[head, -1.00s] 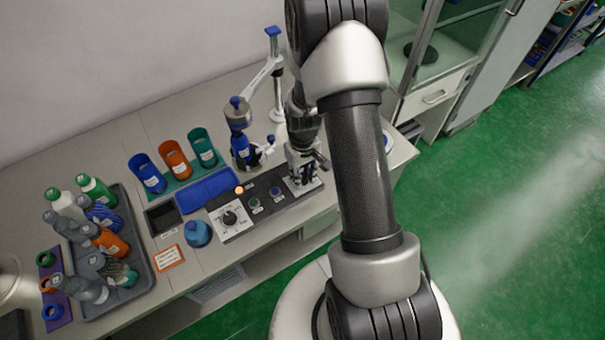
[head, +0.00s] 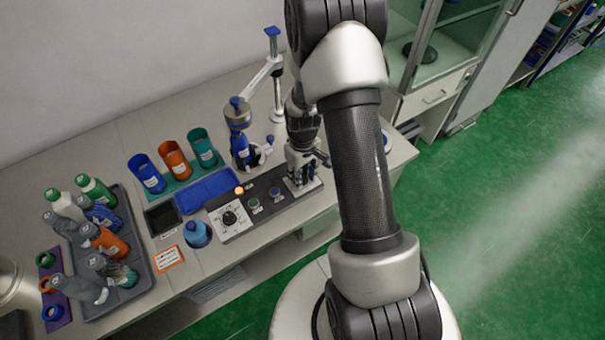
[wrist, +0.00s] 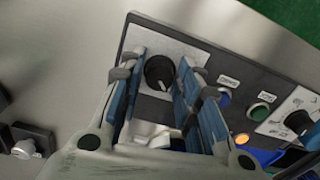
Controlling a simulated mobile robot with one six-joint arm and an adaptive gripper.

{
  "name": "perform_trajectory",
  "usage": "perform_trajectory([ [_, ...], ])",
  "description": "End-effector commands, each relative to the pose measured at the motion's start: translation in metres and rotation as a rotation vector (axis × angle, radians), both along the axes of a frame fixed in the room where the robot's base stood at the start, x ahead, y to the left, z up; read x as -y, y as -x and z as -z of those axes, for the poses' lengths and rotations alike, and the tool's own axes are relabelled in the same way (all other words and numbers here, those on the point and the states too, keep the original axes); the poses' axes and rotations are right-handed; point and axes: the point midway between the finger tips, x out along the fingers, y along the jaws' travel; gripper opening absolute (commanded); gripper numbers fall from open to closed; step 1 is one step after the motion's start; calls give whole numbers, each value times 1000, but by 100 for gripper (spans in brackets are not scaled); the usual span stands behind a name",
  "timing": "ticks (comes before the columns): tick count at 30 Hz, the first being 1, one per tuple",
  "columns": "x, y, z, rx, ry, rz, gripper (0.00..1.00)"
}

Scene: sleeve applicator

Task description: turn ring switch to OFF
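My gripper (head: 301,166) is over the right end of the dark control panel (head: 262,210) on the bench. In the wrist view its two blue-padded fingers (wrist: 161,68) are open, one on each side of a round black knob (wrist: 158,72) on a white plate. Gaps show between the knob and both fingers. In the head view my gripper hides this knob. A second black knob on a white dial plate (head: 229,217) is at the panel's left end; it also shows in the wrist view (wrist: 297,122). The dial lettering is too small to read.
Blue and green buttons and a lit orange lamp (head: 239,190) are on the panel. A clamp stand (head: 275,90) stands behind it. Blue, orange and teal sleeves (head: 173,159), a blue tray (head: 207,190) and a grey tray of bottles (head: 140,245) are to the left.

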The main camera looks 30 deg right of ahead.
Motion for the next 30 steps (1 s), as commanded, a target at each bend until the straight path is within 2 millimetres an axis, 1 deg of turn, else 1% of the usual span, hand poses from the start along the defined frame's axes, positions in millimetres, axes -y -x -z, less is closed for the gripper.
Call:
perform_trajectory([
  [1, 0, 0, 0, 0, 0, 0, 37],
  [5, 0, 0, 0, 0, 0, 1, 46],
  [14, 0, 0, -1, 0, 0, 2, 46],
  [17, 0, -1, -7, 3, 0, 2, 46],
  [20, 0, -1, -21, 4, 1, 1, 46],
  [27, 0, -1, -72, 6, 2, 1, 46],
  [30, 0, -1, -91, 4, 1, 1, 46],
])
